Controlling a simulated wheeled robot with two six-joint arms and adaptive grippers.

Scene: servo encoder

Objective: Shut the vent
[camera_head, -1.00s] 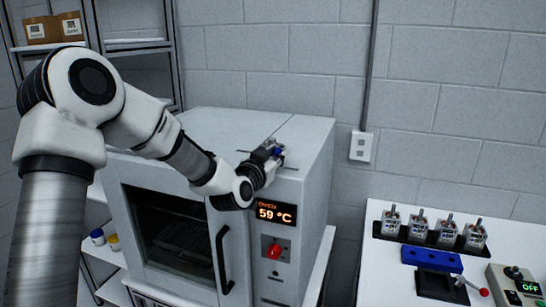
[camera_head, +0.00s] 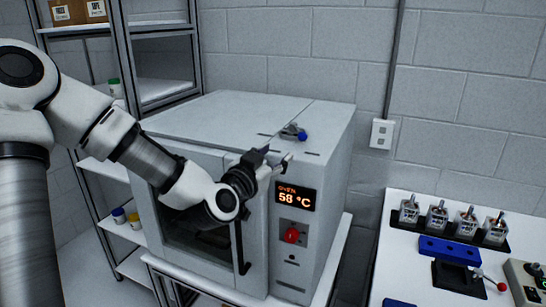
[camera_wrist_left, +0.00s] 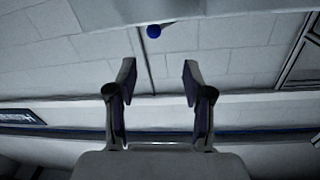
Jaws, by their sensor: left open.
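The vent slider, a small grey piece with a blue knob (camera_head: 301,135), sits on the top of the white oven (camera_head: 225,108), near the front right. Short dark slot marks show on either side of it. The blue knob also shows at the top of the left wrist view (camera_wrist_left: 154,31), beyond the fingertips. My left gripper (camera_head: 276,162) is open and empty at the oven's upper front edge, in front of the knob and apart from it. Its two spread fingers show in the left wrist view (camera_wrist_left: 160,75). My right gripper is not in view.
The oven's display (camera_head: 295,197) reads 58 °C, above a red knob (camera_head: 291,235). My left arm crosses the oven door and its dark handle (camera_head: 241,250). A shelf rack (camera_head: 122,60) stands at left. A white table (camera_head: 400,275) with several devices stands at right.

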